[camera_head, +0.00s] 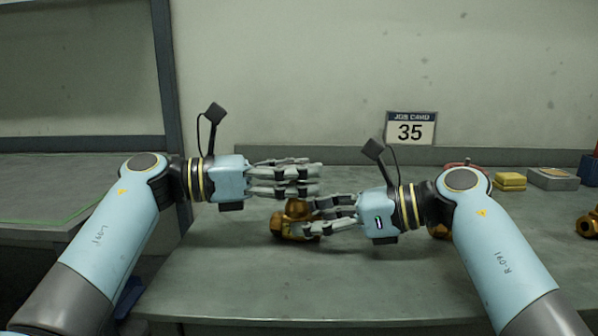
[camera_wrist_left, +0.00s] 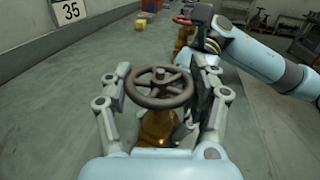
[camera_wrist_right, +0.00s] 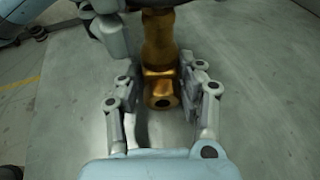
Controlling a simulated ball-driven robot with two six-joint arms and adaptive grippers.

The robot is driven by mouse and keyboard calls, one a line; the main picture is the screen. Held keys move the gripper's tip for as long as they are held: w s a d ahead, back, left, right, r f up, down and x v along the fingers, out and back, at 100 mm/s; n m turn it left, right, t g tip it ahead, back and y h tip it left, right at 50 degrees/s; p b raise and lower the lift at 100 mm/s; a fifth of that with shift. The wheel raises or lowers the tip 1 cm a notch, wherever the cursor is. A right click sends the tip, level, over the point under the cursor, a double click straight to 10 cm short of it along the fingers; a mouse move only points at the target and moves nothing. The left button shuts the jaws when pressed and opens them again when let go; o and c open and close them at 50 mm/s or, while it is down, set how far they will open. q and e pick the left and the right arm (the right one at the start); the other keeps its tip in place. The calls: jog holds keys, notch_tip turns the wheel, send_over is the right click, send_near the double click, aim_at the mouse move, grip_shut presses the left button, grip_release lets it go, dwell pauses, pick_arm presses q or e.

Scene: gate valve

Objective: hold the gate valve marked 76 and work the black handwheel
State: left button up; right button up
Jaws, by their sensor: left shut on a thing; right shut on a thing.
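A brass gate valve (camera_head: 297,212) stands on the bench in the middle of the head view, partly hidden by my grippers. No mark 76 is readable on it. Its dark, brownish-black handwheel (camera_wrist_left: 160,86) shows in the left wrist view, above the brass body (camera_wrist_left: 157,125). My left gripper (camera_head: 316,180) is shut on the handwheel, one finger on each side of the rim. My right gripper (camera_head: 312,215) is lower and shut on the valve body. In the right wrist view its fingers sit on both sides of the brass body (camera_wrist_right: 160,55), near the open port.
A job card (camera_head: 410,128) reading 35 stands at the back. A second brass valve with a red handwheel (camera_wrist_left: 183,20) is partly behind my right arm. Yellow blocks (camera_head: 510,181), a grey box (camera_head: 552,178) and another brass piece (camera_head: 588,224) lie right. The front bench is clear.

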pick_arm(q)
jog(key=m+g, duration=0.2)
jog(key=g, duration=0.1)
jog(key=m+g, duration=0.1)
jog(key=g, duration=0.2)
jog(key=shift+m+h, duration=0.3)
jog(key=shift+m, duration=0.1)
jog(key=shift+f+m+g+y, duration=0.1)
jog(key=shift+m+g+y, duration=0.4)
jog(key=shift+m+g, duration=1.2)
jog(key=shift+s+n+g, duration=0.1)
jog(key=shift+n+g, duration=0.2)
jog(key=shift+g, duration=0.3)
jog(key=o, duration=1.2)
notch_tip(320, 180, up, 10)
jog(key=shift+r, duration=0.1)
jog(key=shift+a, duration=0.1)
